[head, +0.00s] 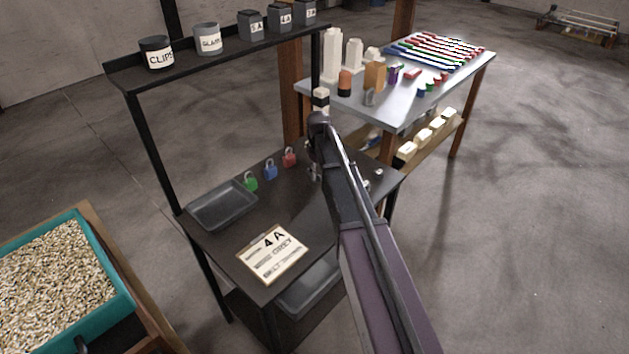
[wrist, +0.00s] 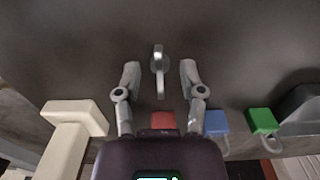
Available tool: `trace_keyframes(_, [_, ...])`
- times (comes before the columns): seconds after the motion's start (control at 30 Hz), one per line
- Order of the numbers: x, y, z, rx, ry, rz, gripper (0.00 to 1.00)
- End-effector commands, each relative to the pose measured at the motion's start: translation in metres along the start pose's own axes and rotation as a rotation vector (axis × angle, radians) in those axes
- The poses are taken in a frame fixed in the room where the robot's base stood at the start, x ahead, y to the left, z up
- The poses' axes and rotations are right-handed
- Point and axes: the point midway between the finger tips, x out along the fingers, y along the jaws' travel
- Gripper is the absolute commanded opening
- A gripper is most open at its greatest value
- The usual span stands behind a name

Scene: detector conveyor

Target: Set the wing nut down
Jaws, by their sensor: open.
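A small silver metal piece, which looks like the wing nut (wrist: 158,58), shows in the wrist view on the dark bench top (head: 215,243). It lies between and slightly beyond my fingertips, with a visible gap on both sides. My gripper (wrist: 160,72) is open, its two fingers spread either side of the piece and not touching it. In the head view my gripper (head: 315,172) is low over the back right of the bench. My arm hides much of that area, and I cannot make out the wing nut clearly there.
Red (head: 289,158), blue (head: 270,170) and green (head: 250,182) padlocks stand left of my gripper. A grey tray (head: 222,205) and a labelled board (head: 272,254) lie on the bench. A pale block (wrist: 72,125) is close by in the wrist view. A shelf (head: 130,73) with labelled cups stands above.

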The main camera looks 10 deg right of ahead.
Motion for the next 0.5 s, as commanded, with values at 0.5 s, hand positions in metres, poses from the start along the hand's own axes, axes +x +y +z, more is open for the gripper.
trace_keyframes(0.5, [0.032, 0.002, 0.001, 0.001, 0.0, 0.0, 0.51])
